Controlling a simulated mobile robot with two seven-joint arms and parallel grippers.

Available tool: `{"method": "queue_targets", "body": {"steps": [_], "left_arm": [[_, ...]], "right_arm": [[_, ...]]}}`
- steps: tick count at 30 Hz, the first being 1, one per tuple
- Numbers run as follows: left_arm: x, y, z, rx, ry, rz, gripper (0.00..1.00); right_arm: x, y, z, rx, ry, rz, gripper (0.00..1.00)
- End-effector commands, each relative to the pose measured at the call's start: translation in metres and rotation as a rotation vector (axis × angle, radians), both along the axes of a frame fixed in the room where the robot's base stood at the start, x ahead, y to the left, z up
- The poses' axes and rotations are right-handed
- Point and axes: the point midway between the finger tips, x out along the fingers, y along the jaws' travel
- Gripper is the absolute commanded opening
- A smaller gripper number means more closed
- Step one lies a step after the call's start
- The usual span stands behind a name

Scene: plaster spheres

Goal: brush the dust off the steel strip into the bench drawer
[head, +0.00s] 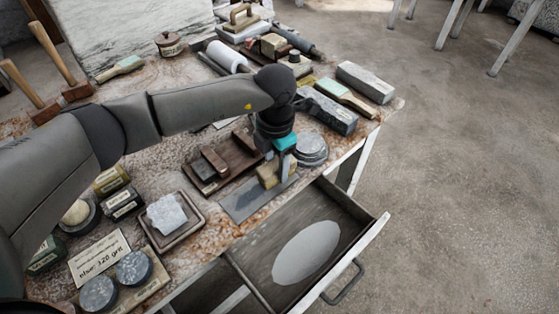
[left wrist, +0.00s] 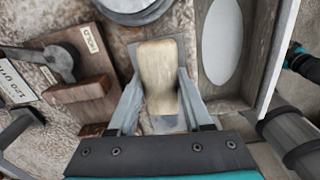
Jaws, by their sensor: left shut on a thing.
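My left gripper (head: 272,166) is shut on a pale tan block-like brush (left wrist: 158,75), low over the steel strip (head: 245,205). The strip is a flat grey plate lying at the bench's front edge; in the left wrist view the brush covers much of it. I cannot tell whether the brush touches it, and no dust is clear on the bare part. The bench drawer (head: 250,279) is pulled open just in front of and below the strip. A smooth pale oval (head: 306,252) lies on its floor.
A wooden rack of blocks (head: 222,163) stands left of the brush, and stacked grey discs (head: 312,149) stand to its right. A tray with a pale lump (head: 168,215) sits at the near left. Stone blocks (head: 365,82) lie at the right. The floor beyond the drawer is clear.

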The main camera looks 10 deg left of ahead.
Motion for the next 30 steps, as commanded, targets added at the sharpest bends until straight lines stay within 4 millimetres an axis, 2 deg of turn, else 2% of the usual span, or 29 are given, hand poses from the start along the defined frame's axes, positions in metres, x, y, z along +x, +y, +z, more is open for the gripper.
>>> {"method": "queue_targets", "body": {"steps": [18,30], "left_arm": [[-0.023,0.021,0.000,-0.001,-0.001,-0.001,0.05],[-0.018,0.017,0.003,-0.001,-0.002,-0.001,0.05]], "right_arm": [[0.000,0.000,0.017,0.000,0.000,0.000,1.00],[0.000,0.000,0.015,0.000,0.000,0.000,1.00]]}}
